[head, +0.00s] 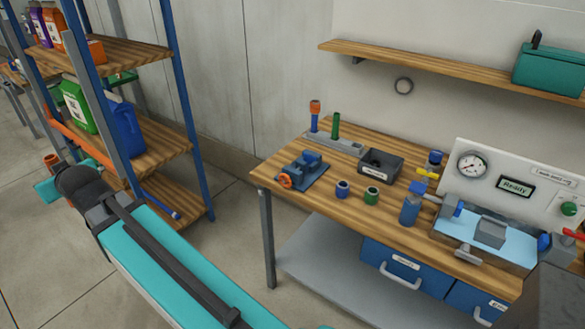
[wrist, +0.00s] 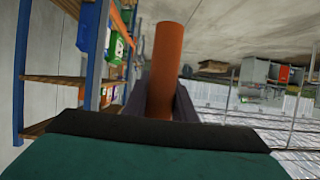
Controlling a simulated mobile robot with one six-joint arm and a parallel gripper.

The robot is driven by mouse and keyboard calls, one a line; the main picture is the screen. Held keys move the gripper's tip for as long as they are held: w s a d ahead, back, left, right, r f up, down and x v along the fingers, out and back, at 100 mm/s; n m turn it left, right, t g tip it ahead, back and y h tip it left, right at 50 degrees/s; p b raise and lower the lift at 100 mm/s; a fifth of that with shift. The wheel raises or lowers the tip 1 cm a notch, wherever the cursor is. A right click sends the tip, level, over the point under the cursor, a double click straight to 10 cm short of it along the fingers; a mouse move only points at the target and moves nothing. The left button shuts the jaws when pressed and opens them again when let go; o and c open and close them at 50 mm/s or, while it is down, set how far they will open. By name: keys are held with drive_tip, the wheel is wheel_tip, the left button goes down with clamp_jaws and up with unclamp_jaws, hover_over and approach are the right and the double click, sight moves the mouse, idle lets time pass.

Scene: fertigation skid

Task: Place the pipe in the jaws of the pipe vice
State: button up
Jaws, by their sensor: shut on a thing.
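An orange pipe (wrist: 165,65) is held between the dark fingers of my gripper (wrist: 161,105) in the wrist view. It points away from the gripper. In the head view, a short orange end of the pipe (head: 52,160) shows at the far left beside my arm's end, and the fingers there are mostly hidden. The blue pipe vice (head: 308,163) with an orange handle (head: 286,181) sits at the left end of the wooden workbench (head: 330,198). My gripper and the pipe are well to the left of it, near the shelf rack. No pipe is visible in the vice.
A rack (head: 150,55) with bottles stands at left, close to my arm. On the bench are a holder (head: 335,143) with upright orange and green pieces, a dark bin (head: 380,164), blue and green fittings, and a gauge panel (head: 500,175). Open floor lies between rack and bench.

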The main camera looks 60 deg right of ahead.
drive_tip(key=shift+d, duration=0.15)
drive_tip(key=s+d+f+m+h+b, duration=0.1)
drive_tip(key=d+f, duration=0.2)
drive_tip(key=d, duration=1)
drive_tip(key=s+d+f+h+b, duration=0.1)
drive_tip(key=s+d+f+b, duration=0.1)
drive_tip(key=d, duration=1.1)
drive_tip(key=s+d+f+m+b, duration=0.1)
drive_tip(key=d+f, duration=0.2)
drive_tip(key=d, duration=1.1)
drive_tip(key=s+d+b, duration=0.1)
drive_tip(key=s+d, duration=1)
drive_tip(key=d, duration=0.4)
drive_tip(key=s+d+h+b, duration=0.1)
drive_tip(key=s+d+b, duration=0.1)
drive_tip(key=s+d, duration=1)
drive_tip(key=d+f, duration=0.1)
drive_tip(key=d, duration=0.3)
drive_tip(key=shift+s+d+m, duration=0.2)
drive_tip(key=shift+m, duration=0.2)
drive_tip(key=shift+f+p, duration=0.6)
drive_tip(key=shift+f, duration=2.5)
